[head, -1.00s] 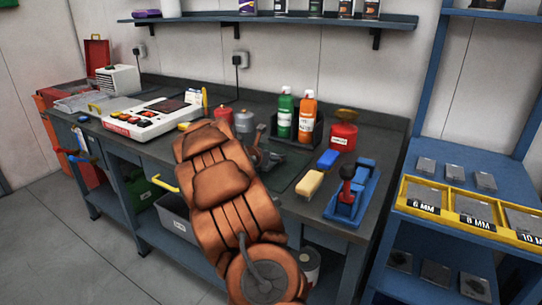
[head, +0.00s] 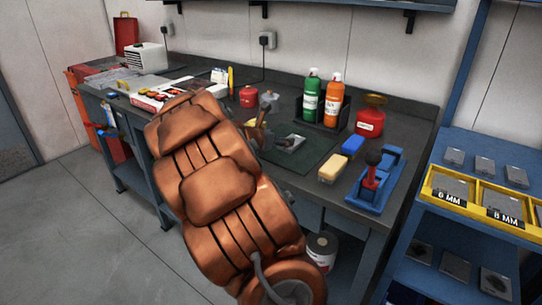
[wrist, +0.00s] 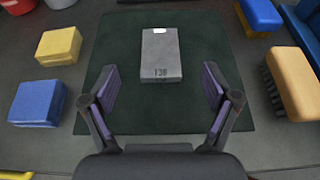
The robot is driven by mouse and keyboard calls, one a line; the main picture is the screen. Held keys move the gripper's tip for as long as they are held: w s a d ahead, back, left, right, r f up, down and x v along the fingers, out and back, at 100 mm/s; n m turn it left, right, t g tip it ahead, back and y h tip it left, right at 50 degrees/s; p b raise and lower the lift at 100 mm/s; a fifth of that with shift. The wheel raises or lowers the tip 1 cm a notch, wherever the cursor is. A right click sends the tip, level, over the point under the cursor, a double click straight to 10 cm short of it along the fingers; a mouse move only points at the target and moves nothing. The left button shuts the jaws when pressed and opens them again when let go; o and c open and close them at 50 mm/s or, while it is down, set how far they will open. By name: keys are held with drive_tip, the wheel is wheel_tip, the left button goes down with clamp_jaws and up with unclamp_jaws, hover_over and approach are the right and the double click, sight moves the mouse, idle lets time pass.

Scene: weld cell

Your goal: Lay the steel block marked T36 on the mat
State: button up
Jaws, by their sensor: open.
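A grey steel block (wrist: 161,55) lies flat on the dark green mat (wrist: 215,50), near its middle in the wrist view. Small dark characters are on its near end, too small to read surely, and a white spot is at its far end. In the head view the block (head: 291,143) shows on the mat (head: 312,150), just right of my gripper (head: 262,135). In the wrist view my gripper (wrist: 160,85) is open, its two purple-padded fingers apart on either side of the block's near end, not touching it. My arm hides part of the bench.
A yellow block (wrist: 59,46) and a blue block (wrist: 37,102) lie left of the mat. A yellow-backed brush (wrist: 297,82) lies to its right. Green (head: 311,97) and orange (head: 332,100) bottles and a red can (head: 370,118) stand behind. A blue rack (head: 375,180) is at the right.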

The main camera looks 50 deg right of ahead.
drive_tip(key=s+a+m, duration=0.1)
drive_tip(key=a, duration=0.1)
drive_tip(key=s+a+r+m, duration=0.1)
drive_tip(key=s+a+m, duration=0.1)
drive_tip(key=s+a+m+y, duration=0.1)
drive_tip(key=shift+s+a+r+m+g, duration=0.15)
drive_tip(key=shift+a+r+m+g, duration=0.1)
drive_tip(key=shift+a+m+g, duration=0.15)
drive_tip(key=s+a+f+m+y, duration=0.2)
drive_tip(key=s+a+m+y, duration=0.2)
drive_tip(key=a, duration=1)
drive_tip(key=s+a+f+m+g+y, duration=0.1)
drive_tip(key=s+a+f+m+y, duration=0.2)
drive_tip(key=s+a, duration=0.7)
drive_tip(key=s+a+f+m+y, duration=0.3)
drive_tip(key=s+a+m+y, duration=0.2)
drive_tip(key=a, duration=1.2)
drive_tip(key=s+m, duration=0.1)
drive_tip(key=s, duration=0.1)
drive_tip(key=shift+s+a+m+g, duration=0.3)
drive_tip(key=shift+s+a+g, duration=0.1)
wheel_tip(320, 180, up, 10)
drive_tip(key=p, duration=1)
drive_tip(key=shift+w+r, duration=0.15)
drive_tip(key=shift+r, duration=0.1)
drive_tip(key=shift+c, duration=0.3)
